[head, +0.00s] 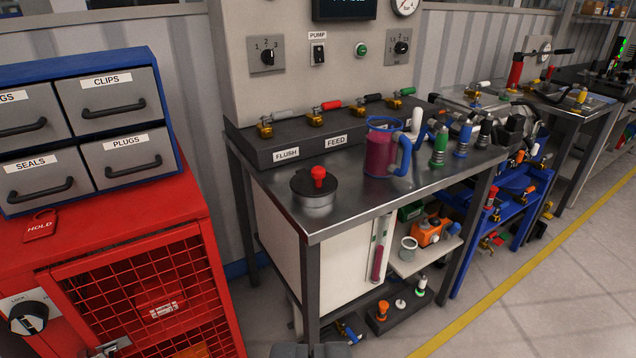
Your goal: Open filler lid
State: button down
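The filler lid (300,184) is a round black disc with a red knob on top. It sits flat over a short silver filler neck (318,207) near the front left corner of the metal bench. The lid looks closed; any hinge or catch cannot be made out. Two dark blocks at the bottom edge look like the tips of my gripper (311,351). They are low in the picture, in front of the bench and well apart from the lid. Most of the gripper is cut off, so its opening cannot be judged.
A jug (381,152) with red liquid and a blue handle stands right of the lid. Behind it is a dark valve block (290,153) marked FLUSH and FEED. A red cage cabinet (200,240) with grey drawers (115,98) on top stands left. Open floor (560,290) lies right.

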aim_at(316, 182)
jog(key=z, duration=0.05)
jog(key=i, duration=1)
jog(key=z, duration=1.15)
jog(key=k, duration=1.9)
jog(key=u, duration=0.75)
jog(key=i, duration=1)
